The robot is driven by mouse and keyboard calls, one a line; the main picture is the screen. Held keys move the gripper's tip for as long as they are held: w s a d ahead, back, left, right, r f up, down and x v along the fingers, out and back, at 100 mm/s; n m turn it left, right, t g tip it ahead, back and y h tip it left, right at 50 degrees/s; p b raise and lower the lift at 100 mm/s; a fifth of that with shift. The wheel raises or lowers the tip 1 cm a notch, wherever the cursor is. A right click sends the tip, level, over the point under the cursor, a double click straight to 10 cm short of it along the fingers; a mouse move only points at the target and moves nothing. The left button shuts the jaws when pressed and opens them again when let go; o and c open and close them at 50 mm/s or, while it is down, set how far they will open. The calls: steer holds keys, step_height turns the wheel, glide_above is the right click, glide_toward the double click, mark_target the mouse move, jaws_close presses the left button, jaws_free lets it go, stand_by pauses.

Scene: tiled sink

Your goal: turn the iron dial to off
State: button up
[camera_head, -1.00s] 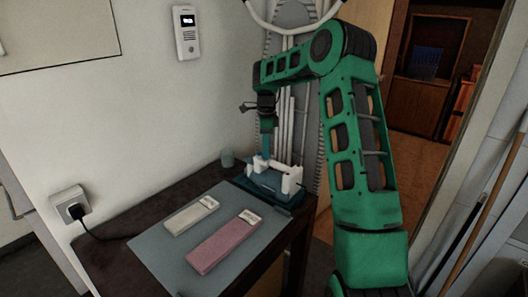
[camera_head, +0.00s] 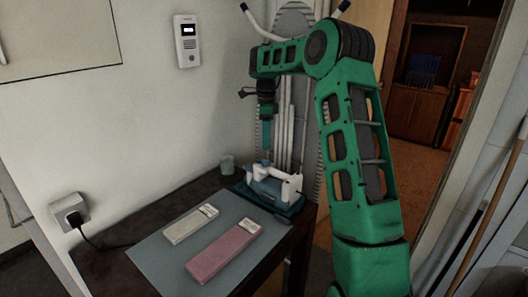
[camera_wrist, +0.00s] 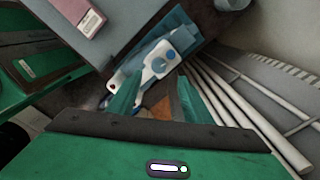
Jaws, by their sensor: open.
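The iron (camera_head: 275,187) is white with blue-teal parts and lies on a teal base (camera_head: 291,209) at the far right corner of the dark table. In the wrist view the iron (camera_wrist: 152,76) shows a small round blue dial (camera_wrist: 159,65) on its white body, with another blue spot close by. I cannot read the dial's setting. My gripper (camera_head: 265,154) points down just above the iron. In the wrist view my gripper (camera_wrist: 161,77) is open, its two green fingers apart with nothing held, and the dial appears just beyond the fingertips. Contact cannot be told.
A pale block (camera_head: 190,225) and a pink block (camera_head: 223,252) lie on a grey mat (camera_head: 150,254). A small cup (camera_head: 227,164) stands behind the iron. White bars (camera_wrist: 240,95) run close beside the iron. A plugged-in cord (camera_head: 84,232) lies at the left.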

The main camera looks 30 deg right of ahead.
mark_target(266, 161)
steer(key=shift+r, duration=1.3)
step_height(266, 161, down, 11)
steer(key=m, duration=0.5)
steer(key=shift+s, duration=0.1)
steer(key=shift+r, duration=0.1)
steer(key=c, duration=1.1)
